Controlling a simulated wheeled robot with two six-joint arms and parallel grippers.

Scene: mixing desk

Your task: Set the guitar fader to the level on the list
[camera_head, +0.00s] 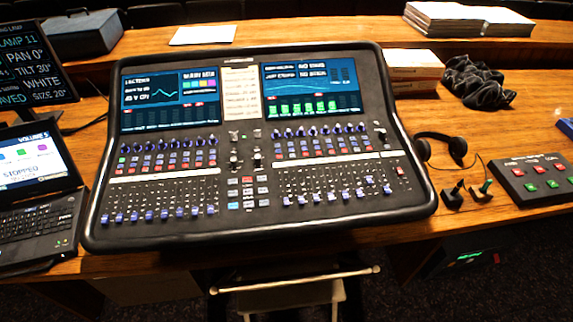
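The mixing desk (262,222) is a large black console in the middle of the table. A left bank of blue-capped faders (164,215) sits low in its slots. A right bank of blue-capped faders (332,196) has caps in a roughly level row, with one or two at its right end higher. A cream paper with printed lines (241,93), which looks like the list, is between the two screens. Its writing is too small to read. I cannot tell which fader is the guitar's. Neither of my grippers is in view.
A laptop (40,205) stands close on the left under a dark text screen (35,65). Headphones (440,148), a black button box (535,178) and a crumpled dark cloth (475,83) lie at right. A stool-like frame (295,282) is below the front edge.

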